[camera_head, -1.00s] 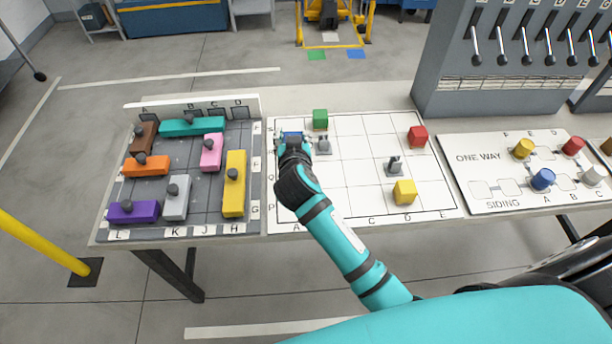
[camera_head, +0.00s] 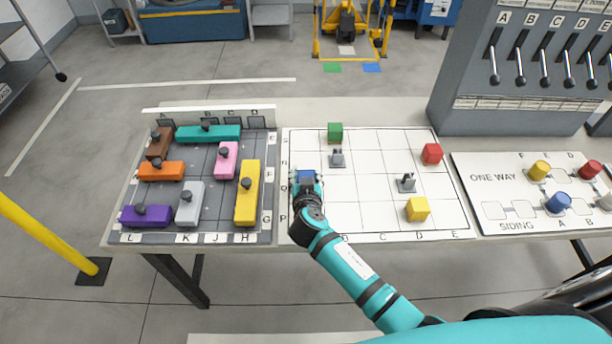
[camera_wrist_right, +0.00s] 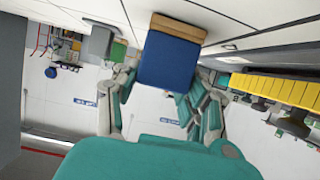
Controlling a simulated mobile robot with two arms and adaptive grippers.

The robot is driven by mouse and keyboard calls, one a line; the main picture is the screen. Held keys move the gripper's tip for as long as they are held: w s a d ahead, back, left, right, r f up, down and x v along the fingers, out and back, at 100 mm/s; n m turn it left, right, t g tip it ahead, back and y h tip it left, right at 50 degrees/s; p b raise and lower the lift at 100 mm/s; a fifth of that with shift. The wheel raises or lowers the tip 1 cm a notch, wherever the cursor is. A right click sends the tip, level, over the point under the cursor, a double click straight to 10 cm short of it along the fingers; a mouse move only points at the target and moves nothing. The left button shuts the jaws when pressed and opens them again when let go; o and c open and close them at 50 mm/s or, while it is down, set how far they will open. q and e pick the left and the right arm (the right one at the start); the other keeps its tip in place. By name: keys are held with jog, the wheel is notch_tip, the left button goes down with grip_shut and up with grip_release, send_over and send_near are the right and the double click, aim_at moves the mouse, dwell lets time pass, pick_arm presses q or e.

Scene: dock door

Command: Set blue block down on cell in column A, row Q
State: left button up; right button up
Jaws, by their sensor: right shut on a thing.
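The blue block (camera_head: 306,176) is held in my right gripper (camera_head: 306,184) over the left column, column A, of the white grid board (camera_head: 375,215), around row Q. In the right wrist view the blue block (camera_wrist_right: 167,60) sits between the two fingers, with a tan strip at its board-side end. The white board surface lies close to that end; I cannot tell whether they touch. The arm and gripper hide part of column A's near cells. My left gripper is not in view.
On the board stand a green block (camera_head: 335,132), a red block (camera_head: 432,153), a yellow block (camera_head: 417,209) and two grey pieces (camera_head: 337,158) (camera_head: 406,183). A tray of knobbed coloured blocks (camera_head: 207,228) adjoins on the left. A siding panel (camera_head: 485,190) lies right.

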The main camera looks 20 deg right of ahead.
jog(key=shift+f, duration=0.25)
jog(key=o, duration=1.2)
jog(key=shift+r, duration=0.1)
jog(key=shift+c, duration=0.2)
jog(key=shift+r, duration=0.15)
jog(key=shift+s, duration=0.15)
jog(key=b+v, duration=0.1)
jog(key=v, duration=1)
jog(key=shift+s+r, duration=0.25)
